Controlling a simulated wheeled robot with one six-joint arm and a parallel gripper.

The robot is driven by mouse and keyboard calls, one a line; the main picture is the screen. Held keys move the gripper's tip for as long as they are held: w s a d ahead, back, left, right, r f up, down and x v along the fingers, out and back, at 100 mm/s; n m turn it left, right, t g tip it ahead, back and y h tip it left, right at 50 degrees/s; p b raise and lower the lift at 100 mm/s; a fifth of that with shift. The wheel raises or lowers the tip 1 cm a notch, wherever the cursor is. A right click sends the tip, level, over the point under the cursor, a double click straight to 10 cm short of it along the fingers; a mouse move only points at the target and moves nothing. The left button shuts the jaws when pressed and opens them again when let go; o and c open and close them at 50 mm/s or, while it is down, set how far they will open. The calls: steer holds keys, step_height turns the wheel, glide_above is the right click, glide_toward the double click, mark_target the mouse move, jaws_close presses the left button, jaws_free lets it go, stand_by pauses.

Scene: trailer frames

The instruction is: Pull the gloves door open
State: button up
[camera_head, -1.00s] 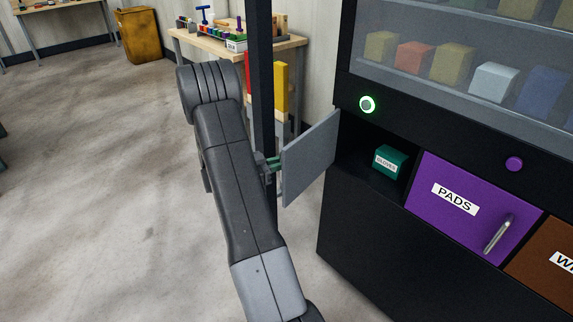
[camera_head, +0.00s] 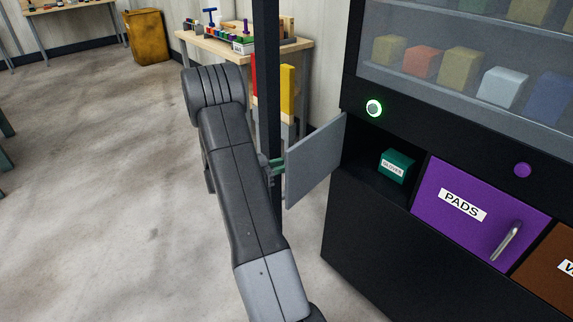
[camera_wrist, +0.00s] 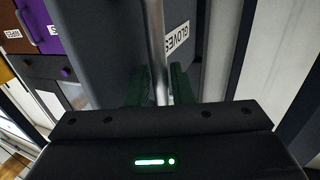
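The gloves door (camera_head: 315,160) is a grey panel standing swung open at the left of the black cabinet. Its inner face shows in the head view. The wrist view shows the panel (camera_wrist: 98,45) with a GLOVES label (camera_wrist: 178,38) and a vertical metal handle (camera_wrist: 155,35). My gripper (camera_head: 276,166) has green fingers, one on each side of the handle, and looks shut on it (camera_wrist: 160,84). The compartment behind the door is uncovered, and a green GLOVES box (camera_head: 397,165) sits inside.
The purple PADS door (camera_head: 475,215) and a brown door (camera_head: 548,265) beside it are shut. A dark post (camera_head: 267,80) stands close to my gripper. A workbench (camera_head: 295,45) is behind it. Floor to the left is clear.

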steer(key=v, duration=1.3)
steer(key=shift+a, duration=0.25)
steer(key=shift+d, duration=0.1)
steer(key=x, duration=1.3)
steer(key=shift+d, duration=0.5)
steer(key=shift+s, duration=0.1)
